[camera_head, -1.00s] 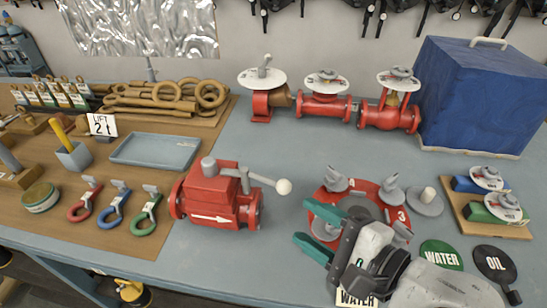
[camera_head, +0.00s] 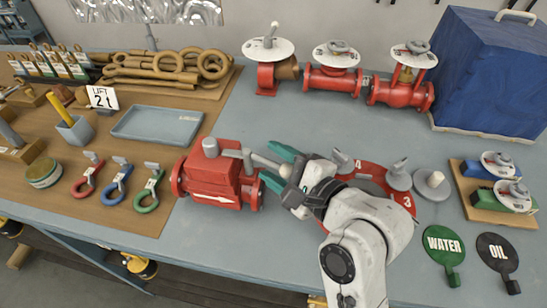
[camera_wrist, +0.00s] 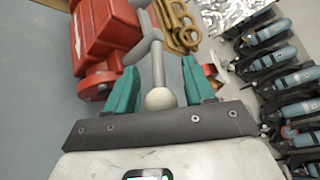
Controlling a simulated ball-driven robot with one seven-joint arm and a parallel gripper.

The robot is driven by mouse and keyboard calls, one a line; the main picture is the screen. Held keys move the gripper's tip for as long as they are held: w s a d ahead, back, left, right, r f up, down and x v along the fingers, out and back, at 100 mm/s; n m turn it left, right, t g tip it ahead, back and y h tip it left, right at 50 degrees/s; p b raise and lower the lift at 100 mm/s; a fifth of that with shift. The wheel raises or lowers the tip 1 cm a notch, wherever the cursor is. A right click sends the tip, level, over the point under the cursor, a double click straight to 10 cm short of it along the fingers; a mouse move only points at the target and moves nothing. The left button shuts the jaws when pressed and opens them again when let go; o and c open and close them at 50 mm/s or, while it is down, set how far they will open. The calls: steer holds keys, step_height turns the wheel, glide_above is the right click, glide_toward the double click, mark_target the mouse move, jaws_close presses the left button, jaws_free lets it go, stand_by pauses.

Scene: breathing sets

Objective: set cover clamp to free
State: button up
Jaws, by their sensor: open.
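A red round cover (camera_head: 402,214) with upright grey clamps (camera_head: 398,177) and white numbers lies on the bench, partly hidden behind my arm. How its clamps are set is not clear. Left of it stands a red valve block (camera_head: 208,180) with a white arrow and a grey side lever; the block also shows in the wrist view (camera_wrist: 105,30). My gripper (camera_head: 274,165) is open at the lever's end. In the wrist view, the lever's pale ball knob (camera_wrist: 160,99) sits between the open teal fingers (camera_wrist: 160,80), with gaps on both sides.
Right of the cover is a grey disc with a peg (camera_head: 433,184). WATER (camera_head: 443,246) and OIL (camera_head: 497,253) tags lie in front. Red valves with white dials (camera_head: 335,75) and a blue covered box (camera_head: 485,75) stand behind. Coloured shackles (camera_head: 120,183) lie left.

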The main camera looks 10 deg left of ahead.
steer(key=shift+w+a+f, duration=0.1)
steer(key=shift+w+a, duration=0.15)
steer(key=shift+a, duration=0.1)
jaws_close()
stand_by(0.4)
